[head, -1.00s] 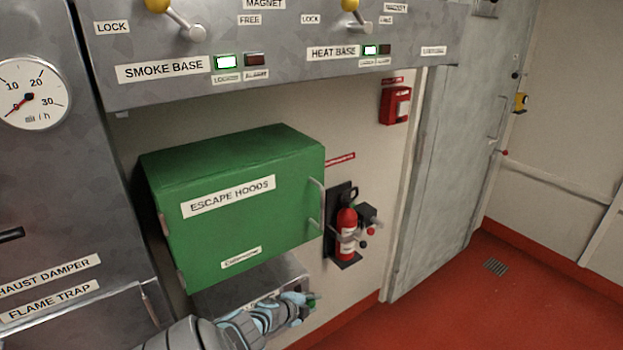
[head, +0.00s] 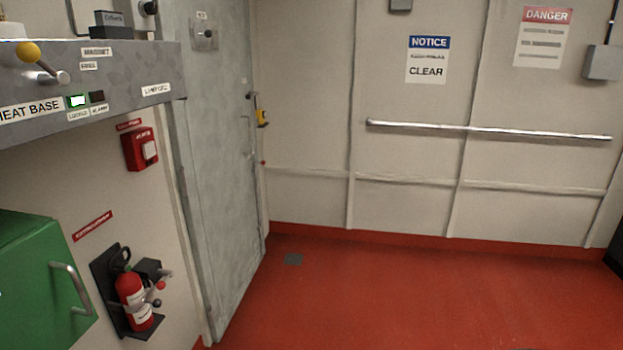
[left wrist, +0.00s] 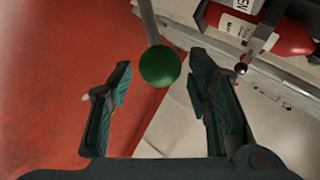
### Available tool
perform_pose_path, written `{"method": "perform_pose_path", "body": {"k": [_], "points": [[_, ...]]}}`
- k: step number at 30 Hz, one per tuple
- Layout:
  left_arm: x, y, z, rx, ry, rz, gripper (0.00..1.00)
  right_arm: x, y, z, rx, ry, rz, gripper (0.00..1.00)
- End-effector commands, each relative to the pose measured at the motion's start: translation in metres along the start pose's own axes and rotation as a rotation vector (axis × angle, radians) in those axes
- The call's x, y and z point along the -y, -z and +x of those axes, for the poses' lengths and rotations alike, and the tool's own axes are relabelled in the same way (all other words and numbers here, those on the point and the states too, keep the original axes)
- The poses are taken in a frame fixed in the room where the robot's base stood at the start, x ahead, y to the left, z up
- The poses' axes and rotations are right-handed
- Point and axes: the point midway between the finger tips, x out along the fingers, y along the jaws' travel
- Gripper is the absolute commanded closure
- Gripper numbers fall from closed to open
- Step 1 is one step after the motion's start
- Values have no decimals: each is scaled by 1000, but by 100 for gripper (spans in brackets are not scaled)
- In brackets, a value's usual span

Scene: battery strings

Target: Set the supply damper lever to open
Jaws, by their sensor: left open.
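My left gripper (left wrist: 161,92) is open in the left wrist view, with one finger on each side. A green ball knob (left wrist: 160,66) on a grey rod (left wrist: 147,22) shows just ahead, between the fingertips in the picture. I cannot tell whether the fingers touch it. No label naming this lever is readable, so I cannot confirm it is the supply damper lever. The head view shows neither gripper and no supply damper lever. My right gripper is in no view.
A green box (head: 40,285) and a red extinguisher (head: 132,300) are at left in the head view. Above is a grey panel (head: 130,72) with a yellow-knobbed lever (head: 28,52). A grey door (head: 220,150) stands beyond. The red floor (head: 400,300) is mostly clear.

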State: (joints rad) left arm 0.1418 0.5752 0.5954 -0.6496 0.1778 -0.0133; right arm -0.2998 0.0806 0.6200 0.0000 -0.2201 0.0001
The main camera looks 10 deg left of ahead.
Motion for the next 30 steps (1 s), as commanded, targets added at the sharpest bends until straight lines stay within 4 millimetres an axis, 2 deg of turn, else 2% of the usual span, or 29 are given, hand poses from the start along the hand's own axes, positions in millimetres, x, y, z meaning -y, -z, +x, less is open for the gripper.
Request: {"method": "perform_pose_path", "body": {"k": [2, 5, 7, 12, 18, 26, 27, 30], "points": [[-10, 25, -5, 28, 27, -63, 54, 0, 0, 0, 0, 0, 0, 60], [-35, 64, -31, 100, 30, -228, 54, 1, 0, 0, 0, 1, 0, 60], [-56, 89, -63, 157, -11, -361, 54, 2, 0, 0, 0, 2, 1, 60], [-97, 129, -140, 258, -166, -581, 54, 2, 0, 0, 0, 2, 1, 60], [-125, 159, -222, 328, -345, -723, 54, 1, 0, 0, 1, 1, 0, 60], [-140, 182, -308, 376, -528, -808, 54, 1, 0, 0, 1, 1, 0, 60], [-146, 181, -306, 387, -540, -809, 54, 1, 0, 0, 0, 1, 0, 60], [-168, 173, -280, 406, -544, -807, 54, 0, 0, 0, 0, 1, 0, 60]]}}
